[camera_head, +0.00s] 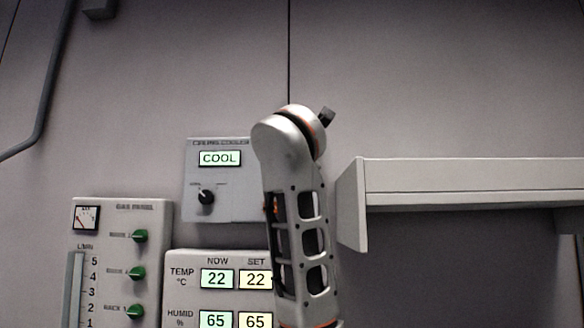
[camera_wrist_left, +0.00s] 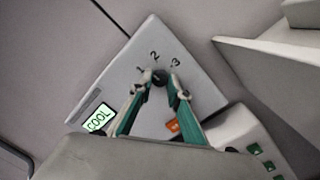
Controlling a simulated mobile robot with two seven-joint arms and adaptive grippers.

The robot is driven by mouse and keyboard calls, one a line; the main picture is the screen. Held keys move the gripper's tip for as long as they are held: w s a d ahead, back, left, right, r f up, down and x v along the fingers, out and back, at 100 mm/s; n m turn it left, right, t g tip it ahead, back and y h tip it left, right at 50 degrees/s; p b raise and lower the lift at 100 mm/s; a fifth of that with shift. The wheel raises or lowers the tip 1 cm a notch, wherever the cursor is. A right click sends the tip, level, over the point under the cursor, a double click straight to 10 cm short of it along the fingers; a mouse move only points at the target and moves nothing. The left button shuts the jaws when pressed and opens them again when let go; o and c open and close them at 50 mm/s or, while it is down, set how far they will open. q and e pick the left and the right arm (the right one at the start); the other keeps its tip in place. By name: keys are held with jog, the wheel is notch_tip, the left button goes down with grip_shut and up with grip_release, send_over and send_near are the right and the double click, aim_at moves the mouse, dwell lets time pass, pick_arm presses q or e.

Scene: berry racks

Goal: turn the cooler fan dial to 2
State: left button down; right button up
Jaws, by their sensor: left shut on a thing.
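The cooler panel (camera_head: 222,212) is a pale plate on the wall with a lit COOL display (camera_head: 220,158) and a black knob (camera_head: 205,196) at its left. My left arm covers its right part in the head view. In the left wrist view, a small dark dial (camera_wrist_left: 160,77) sits below the printed marks 1, 2 and 3. My left gripper (camera_wrist_left: 160,84), with teal fingers, is shut on this dial, one finger on each side. I cannot tell which mark the dial points to. My right gripper is not in view.
A gas panel (camera_head: 155,215) with green knobs stands at lower left. A temperature and humidity panel (camera_head: 190,258) is just below the cooler panel. A white shelf (camera_head: 450,183) juts out to the right of my arm.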

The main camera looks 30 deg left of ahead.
pick_arm(q)
jog(key=shift+m+h+b, duration=0.3)
jog(key=shift+m+h, duration=0.1)
jog(key=shift+m, duration=3.5)
jog(key=c, duration=1.9)
grip_release()
jog(key=shift+s, duration=0.15)
jog(key=v, duration=1.1)
jog(key=shift+s+f, duration=0.2)
jog(key=shift+s, duration=0.15)
